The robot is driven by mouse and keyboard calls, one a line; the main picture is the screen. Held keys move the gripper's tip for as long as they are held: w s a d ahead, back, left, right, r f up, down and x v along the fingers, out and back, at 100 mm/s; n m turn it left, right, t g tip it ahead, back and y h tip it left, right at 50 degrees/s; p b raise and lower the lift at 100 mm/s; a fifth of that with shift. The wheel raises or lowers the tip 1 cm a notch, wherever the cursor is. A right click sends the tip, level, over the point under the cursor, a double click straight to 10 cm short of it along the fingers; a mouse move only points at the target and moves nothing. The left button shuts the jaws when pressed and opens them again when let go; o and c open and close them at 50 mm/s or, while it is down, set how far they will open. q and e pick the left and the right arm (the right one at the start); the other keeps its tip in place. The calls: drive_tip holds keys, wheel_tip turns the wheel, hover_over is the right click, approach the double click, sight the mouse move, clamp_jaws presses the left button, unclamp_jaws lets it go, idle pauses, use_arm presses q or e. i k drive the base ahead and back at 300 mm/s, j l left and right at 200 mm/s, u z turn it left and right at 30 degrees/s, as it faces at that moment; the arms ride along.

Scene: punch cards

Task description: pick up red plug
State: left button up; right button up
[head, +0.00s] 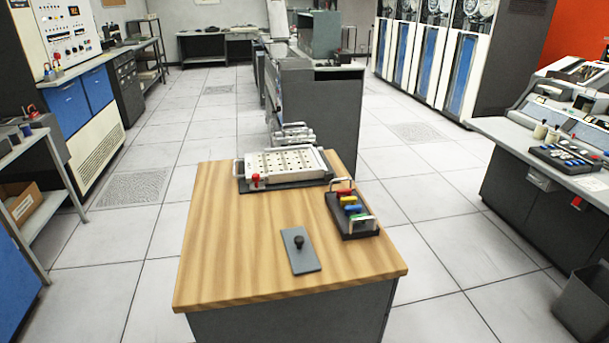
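Neither of my grippers is in view. A dark tray (359,228) on the right side of the wooden table holds a row of coloured plugs. Another small red piece (256,181) stands at the front left of the white panel (285,163), which has rows of holes and lies at the table's far edge. I cannot tell whether that piece is also a plug.
The wooden table (240,240) is clear on its left side. A grey plate (300,262) with a black knob lies near the front middle. A dark cabinet (335,110) stands behind the table. A console (540,150) stands to the right.

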sight(348, 192)
drive_tip(key=k+u, duration=0.1)
drive_tip(key=k, duration=0.5)
drive_tip(key=u, duration=1.55)
drive_tip(key=l+u, duration=0.4)
drive_tip(key=k+l+u, duration=0.15)
drive_tip(key=u, duration=0.25)
drive_tip(key=k+l, duration=0.15)
drive_tip(key=l, duration=0.2)
drive_tip(key=k+l, duration=0.15)
drive_tip(key=l, duration=0.25)
drive_tip(key=k+l, duration=0.15)
drive_tip(key=l, duration=0.2)
drive_tip(key=k+l, duration=0.15)
drive_tip(key=l, duration=0.25)
drive_tip(key=k+l, duration=0.2)
drive_tip(key=l, duration=0.15)
drive_tip(key=k+l, duration=0.15)
drive_tip(key=l, duration=0.25)
drive_tip(key=k+l, duration=0.15)
drive_tip(key=l, duration=0.2)
drive_tip(key=k+l, duration=0.15)
drive_tip(key=l, duration=0.25)
